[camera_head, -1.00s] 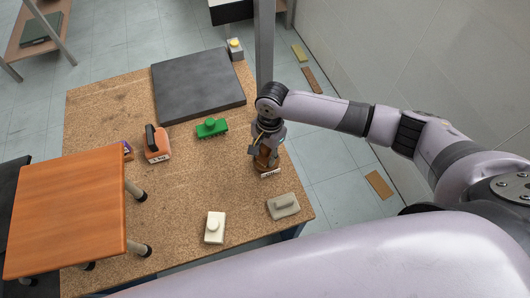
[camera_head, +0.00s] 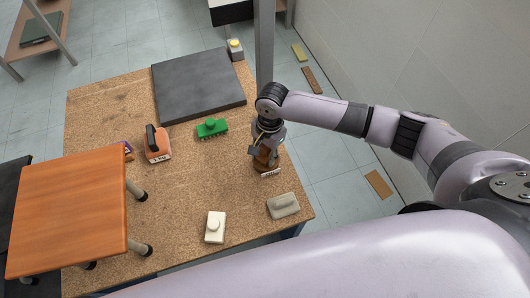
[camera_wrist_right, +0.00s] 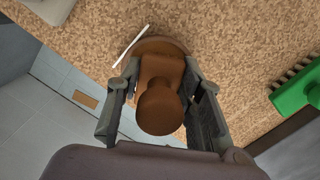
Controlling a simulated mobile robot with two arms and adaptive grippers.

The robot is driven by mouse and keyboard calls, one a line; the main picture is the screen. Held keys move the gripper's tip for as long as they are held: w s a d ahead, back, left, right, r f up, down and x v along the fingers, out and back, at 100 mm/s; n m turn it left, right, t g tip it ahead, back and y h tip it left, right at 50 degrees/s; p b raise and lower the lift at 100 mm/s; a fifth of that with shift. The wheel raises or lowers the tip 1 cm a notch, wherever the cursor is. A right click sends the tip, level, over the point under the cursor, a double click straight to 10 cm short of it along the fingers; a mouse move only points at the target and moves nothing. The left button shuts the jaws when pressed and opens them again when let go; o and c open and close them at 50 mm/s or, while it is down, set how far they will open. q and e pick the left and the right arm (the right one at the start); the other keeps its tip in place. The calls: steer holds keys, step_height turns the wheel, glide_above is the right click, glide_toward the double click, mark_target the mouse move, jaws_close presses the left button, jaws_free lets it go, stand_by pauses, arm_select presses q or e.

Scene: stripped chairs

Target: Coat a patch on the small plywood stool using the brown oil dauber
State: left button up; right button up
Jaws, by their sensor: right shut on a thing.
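The brown oil dauber (camera_head: 264,162) is at the right side of the cork-like table top, with a pale label at its base. My right gripper (camera_head: 267,148) is shut on it from above. In the right wrist view, the fingers of the right gripper (camera_wrist_right: 163,105) flank the dauber's (camera_wrist_right: 160,72) brown block and round knob. Its round base appears to be at the table surface; contact is hard to tell. My left gripper is out of view.
On the table (camera_head: 190,190) are a green brush (camera_head: 211,128), an orange block with black handle (camera_head: 157,144), a purple item (camera_head: 127,150), a white block (camera_head: 215,227), a grey block (camera_head: 283,205) and a dark slab (camera_head: 198,85). The table's middle is clear.

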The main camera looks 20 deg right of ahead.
mark_target(264, 147)
steer(key=shift+s+f+p, duration=0.1)
steer(key=shift+s+p, duration=0.05)
steer(key=shift+p, duration=0.2)
stand_by(1.3)
step_height(264, 147, up, 7)
steer(key=p, duration=0.9)
stand_by(0.5)
stand_by(0.4)
steer(key=shift+w+r, duration=0.25)
steer(key=shift+r, duration=0.2)
steer(key=s+d+r+n+b, duration=0.1)
steer(key=s+d+r+n, duration=0.1)
steer(key=r+n, duration=0.2)
steer(key=s+d+r+n+b, duration=0.2)
steer(key=s+r+n, duration=0.1)
steer(key=r, duration=0.7)
steer(key=s+d+r+n+h+b, duration=0.1)
steer(key=s+d+r+n+b, duration=0.1)
steer(key=r, duration=0.4)
steer(key=s+n, duration=0.1)
steer(key=n, duration=0.1)
steer(key=shift+r+n+g, duration=0.3)
steer(key=shift+r, duration=0.1)
